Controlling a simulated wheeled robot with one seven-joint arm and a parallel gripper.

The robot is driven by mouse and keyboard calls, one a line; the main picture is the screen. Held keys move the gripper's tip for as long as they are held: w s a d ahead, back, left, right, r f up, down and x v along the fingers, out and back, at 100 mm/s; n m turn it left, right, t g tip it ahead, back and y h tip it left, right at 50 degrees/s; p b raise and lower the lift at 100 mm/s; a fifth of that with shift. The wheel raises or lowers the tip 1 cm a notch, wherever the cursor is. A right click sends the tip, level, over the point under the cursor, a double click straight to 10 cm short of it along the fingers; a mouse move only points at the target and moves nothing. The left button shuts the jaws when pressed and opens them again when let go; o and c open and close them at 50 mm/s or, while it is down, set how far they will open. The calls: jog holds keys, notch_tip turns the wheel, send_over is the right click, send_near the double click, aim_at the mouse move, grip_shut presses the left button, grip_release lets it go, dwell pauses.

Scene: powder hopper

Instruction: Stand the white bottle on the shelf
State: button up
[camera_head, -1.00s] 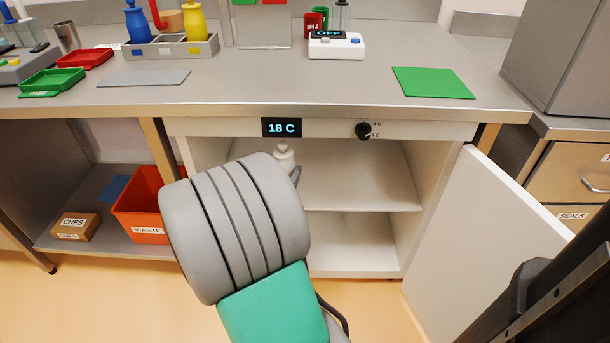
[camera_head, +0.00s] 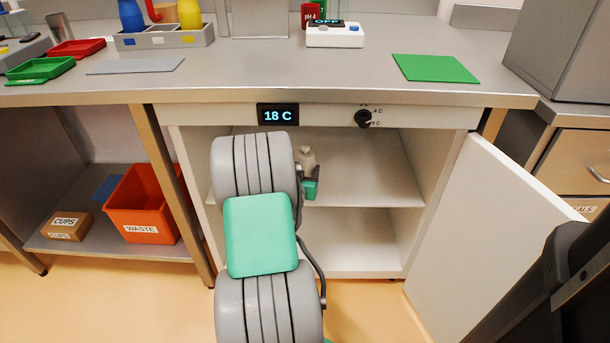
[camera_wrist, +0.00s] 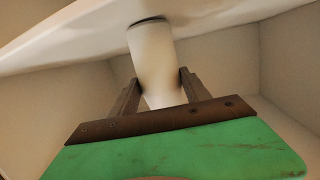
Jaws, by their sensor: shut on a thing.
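The white bottle (camera_head: 307,157) is inside the open cabinet, at the upper shelf (camera_head: 375,178), partly hidden behind my gripper (camera_head: 309,174). In the wrist view my gripper (camera_wrist: 159,86) is shut on the bottle (camera_wrist: 154,55), with one finger on each side of its body. The bottle's dark-rimmed end is close to a white panel across the top of that view. I cannot tell whether it touches the shelf. My arm hides the left part of the shelf in the head view.
The cabinet door (camera_head: 500,230) stands open at the right. An 18 C display (camera_head: 278,115) and a dial (camera_head: 363,118) sit above the opening. An orange waste bin (camera_head: 145,205) is to the left. The right part of the upper shelf is bare.

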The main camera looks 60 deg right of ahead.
jog(key=shift+f, duration=0.2)
jog(key=o, duration=1.7)
jog(key=shift+c, duration=0.2)
